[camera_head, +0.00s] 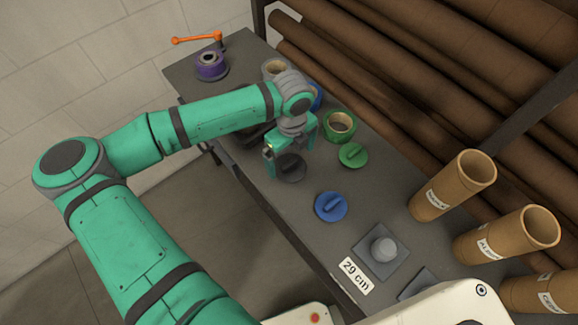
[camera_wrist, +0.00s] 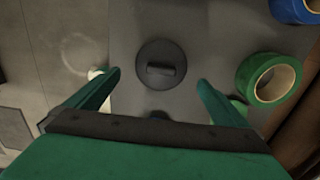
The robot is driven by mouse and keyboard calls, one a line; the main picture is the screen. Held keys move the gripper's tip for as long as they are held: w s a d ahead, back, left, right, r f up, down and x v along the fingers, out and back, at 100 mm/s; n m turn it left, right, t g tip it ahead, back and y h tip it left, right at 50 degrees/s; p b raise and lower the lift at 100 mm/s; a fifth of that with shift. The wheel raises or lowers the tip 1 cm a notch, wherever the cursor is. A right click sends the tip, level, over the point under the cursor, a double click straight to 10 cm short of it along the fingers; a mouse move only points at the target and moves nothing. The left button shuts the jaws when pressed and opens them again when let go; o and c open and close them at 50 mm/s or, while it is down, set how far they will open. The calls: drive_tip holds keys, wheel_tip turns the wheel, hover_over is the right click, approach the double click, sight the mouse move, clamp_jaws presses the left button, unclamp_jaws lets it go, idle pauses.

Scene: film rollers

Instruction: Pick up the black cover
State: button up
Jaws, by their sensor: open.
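The black cover (camera_wrist: 161,64) is a flat dark disc with a raised bar handle. It lies on the grey table (camera_head: 355,215). In the wrist view it sits in the upper middle, just beyond my open fingers and between their lines. In the head view the cover (camera_head: 291,168) shows partly behind my gripper (camera_head: 289,160), which points down close over it. In the wrist view my gripper (camera_wrist: 158,82) has its two green fingers spread wide with nothing between them. I cannot tell the exact height of the fingertips above the table.
A green tape roll (camera_head: 341,126), a green cover (camera_head: 353,156) and a blue cover (camera_head: 331,207) lie nearby. A purple roll (camera_head: 211,66) is at the far end. Cardboard tubes (camera_head: 453,185) stand along the right. A grey knobbed block (camera_head: 382,250) is nearer.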

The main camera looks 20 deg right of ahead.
sight(290, 163)
drive_tip(key=shift+w+f, duration=0.15)
drive_tip(key=shift+f, duration=1.25)
drive_tip(key=shift+w+f, duration=0.15)
drive_tip(key=shift+f, duration=1.2)
drive_tip(key=c, duration=1.1)
